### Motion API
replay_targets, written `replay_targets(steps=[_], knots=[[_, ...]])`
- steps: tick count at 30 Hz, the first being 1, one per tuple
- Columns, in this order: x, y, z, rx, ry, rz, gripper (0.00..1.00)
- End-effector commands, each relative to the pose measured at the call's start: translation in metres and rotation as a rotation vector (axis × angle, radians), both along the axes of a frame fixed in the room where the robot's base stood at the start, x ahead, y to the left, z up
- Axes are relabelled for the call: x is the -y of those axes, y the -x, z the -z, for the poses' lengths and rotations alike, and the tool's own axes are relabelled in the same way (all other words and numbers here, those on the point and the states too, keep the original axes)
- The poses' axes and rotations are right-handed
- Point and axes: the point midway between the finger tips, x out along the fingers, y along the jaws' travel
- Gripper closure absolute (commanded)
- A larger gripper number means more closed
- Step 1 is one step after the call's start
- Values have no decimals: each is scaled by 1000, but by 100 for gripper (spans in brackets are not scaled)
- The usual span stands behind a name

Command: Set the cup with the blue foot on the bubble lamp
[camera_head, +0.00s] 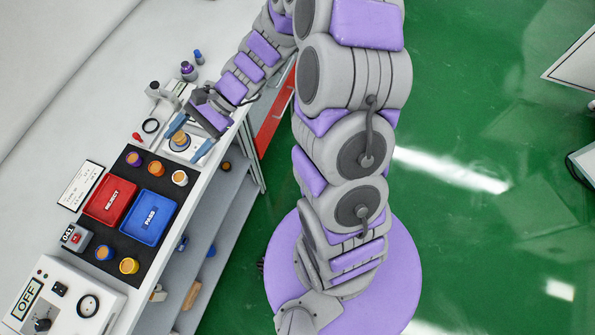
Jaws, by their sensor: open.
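My gripper (188,139) is at the far part of the bench with its two blue fingers apart. A small cup with an orange-brown top (180,137) stands between the fingers on a pale square plate (178,147). I cannot tell whether the fingers touch it, or what colour its foot is. I cannot tell whether this plate is the bubble lamp. On the black mat, an orange-topped cup with blue at its side (104,253) stands near the front left of the blue tray.
A red REJECT tray (110,199) and a blue PASS tray (151,217) lie on the mat among several other cups, including a yellow one (129,266). A control box (65,296) is at the near end. Bottles (188,71) stand beyond my gripper.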

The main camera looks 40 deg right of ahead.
Motion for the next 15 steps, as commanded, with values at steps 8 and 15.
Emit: replay_targets(steps=[8,15], knots=[[-1,87,-42,214,200,-358,25],[27,152,-61,363,403,-627,25]])
